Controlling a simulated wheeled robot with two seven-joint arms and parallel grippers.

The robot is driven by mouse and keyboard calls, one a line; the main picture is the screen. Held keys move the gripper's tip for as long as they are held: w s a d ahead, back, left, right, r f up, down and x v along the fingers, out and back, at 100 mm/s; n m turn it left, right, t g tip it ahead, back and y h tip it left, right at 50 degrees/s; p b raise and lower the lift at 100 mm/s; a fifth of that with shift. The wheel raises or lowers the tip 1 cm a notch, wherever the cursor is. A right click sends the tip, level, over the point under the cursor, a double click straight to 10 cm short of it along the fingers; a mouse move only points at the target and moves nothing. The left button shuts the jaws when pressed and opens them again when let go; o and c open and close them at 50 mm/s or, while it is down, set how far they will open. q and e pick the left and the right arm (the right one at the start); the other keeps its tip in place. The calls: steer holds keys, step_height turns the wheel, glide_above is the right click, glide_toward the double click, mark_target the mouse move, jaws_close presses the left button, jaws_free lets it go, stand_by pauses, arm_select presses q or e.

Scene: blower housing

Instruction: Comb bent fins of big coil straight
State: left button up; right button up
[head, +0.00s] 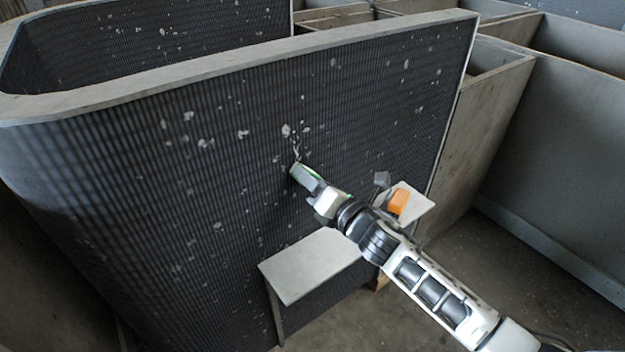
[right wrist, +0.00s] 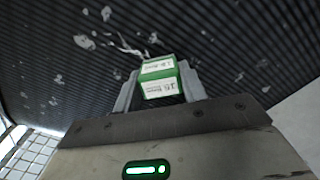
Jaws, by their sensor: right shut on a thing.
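The big coil (head: 200,220) is a tall dark finned wall with a pale top edge, curving away at the left. Pale bent fin strands (head: 297,150) show near its middle; they also show in the right wrist view (right wrist: 122,47). My right gripper (head: 305,176) is shut on a green block with white printed labels (right wrist: 160,80), which appears to be the fin comb. The comb is at the coil face, just below the bent strands. I cannot tell whether it touches the fins. My left gripper is not in view.
A small pale table (head: 305,268) stands before the coil, partly under my right arm. Grey panels (head: 565,150) stand at the right; open floor (head: 480,265) lies between.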

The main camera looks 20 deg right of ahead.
steer(key=shift+w+r+p, duration=0.1)
steer(key=shift+r+p, duration=3.35)
steer(key=shift+r, duration=0.6)
steer(key=shift+f+b, duration=3.4)
steer(key=shift+f, duration=0.5)
steer(key=shift+f+b, duration=1.65)
steer(key=shift+s+a+r, duration=0.1)
steer(key=shift+s+a, duration=0.1)
steer(key=shift+a, duration=0.45)
step_height(320, 180, up, 4)
steer(key=p, duration=0.4)
steer(key=shift+s+f, duration=0.1)
steer(key=shift+f, duration=0.1)
step_height(320, 180, up, 7)
steer(key=p, duration=0.6)
steer(key=shift+r+p, duration=0.1)
steer(key=shift+p, duration=0.25)
arm_select(q)
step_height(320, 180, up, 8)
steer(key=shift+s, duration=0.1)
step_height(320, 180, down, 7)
steer(key=b, duration=0.7)
arm_select(e)
step_height(320, 180, down, 8)
steer(key=shift+d+r, duration=0.1)
steer(key=shift+r, duration=0.1)
